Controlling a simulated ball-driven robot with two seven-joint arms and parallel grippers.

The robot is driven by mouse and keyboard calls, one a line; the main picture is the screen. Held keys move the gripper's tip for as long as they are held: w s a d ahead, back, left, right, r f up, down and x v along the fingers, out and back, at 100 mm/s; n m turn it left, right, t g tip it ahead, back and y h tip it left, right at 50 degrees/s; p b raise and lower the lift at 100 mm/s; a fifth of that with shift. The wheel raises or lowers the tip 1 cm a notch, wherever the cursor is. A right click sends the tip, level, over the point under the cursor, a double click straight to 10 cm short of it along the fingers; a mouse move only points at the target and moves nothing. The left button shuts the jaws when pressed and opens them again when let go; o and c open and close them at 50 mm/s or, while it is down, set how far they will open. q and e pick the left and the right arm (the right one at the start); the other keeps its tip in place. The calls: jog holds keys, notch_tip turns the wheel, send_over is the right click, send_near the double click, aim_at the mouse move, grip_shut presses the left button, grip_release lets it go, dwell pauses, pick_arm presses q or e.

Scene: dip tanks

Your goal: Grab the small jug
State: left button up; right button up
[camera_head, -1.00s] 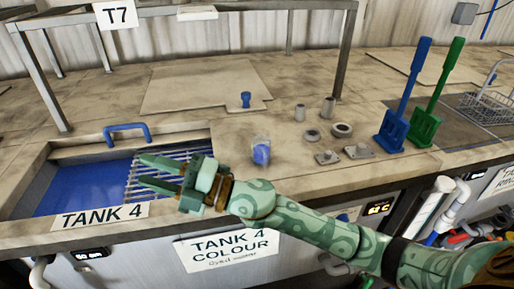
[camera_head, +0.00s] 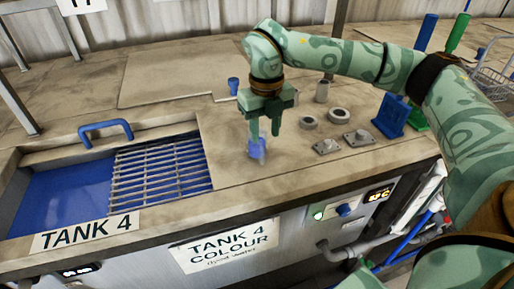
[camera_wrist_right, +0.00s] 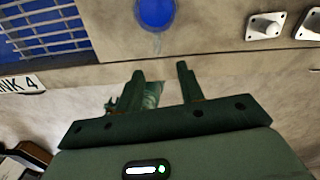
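The small jug (camera_head: 257,151), clear with blue liquid inside, stands on the worktop to the right of the tank 4 grating. In the right wrist view the jug (camera_wrist_right: 155,12) is cut off by the top edge, beyond the fingertips. My right gripper (camera_head: 265,133) points down at the jug in the head view, its fingers overlapping the jug's upper part. My right gripper (camera_wrist_right: 160,68) is open, with nothing between its fingers in the wrist view. Whether a finger touches the jug I cannot tell. My left gripper is not in view.
Tank 4 with blue liquid (camera_head: 55,198) and a metal grating (camera_head: 160,170) lies to the left. A small blue cup (camera_head: 233,86) stands behind. Metal rings (camera_head: 339,115) and square fittings (camera_head: 360,137) lie to the right, near a blue paddle (camera_head: 392,115).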

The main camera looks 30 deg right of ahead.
aim_at(263, 164)
notch_tip(263, 164, down, 11)
jog(key=shift+w+r, duration=0.15)
jog(key=shift+r, duration=0.05)
grip_shut()
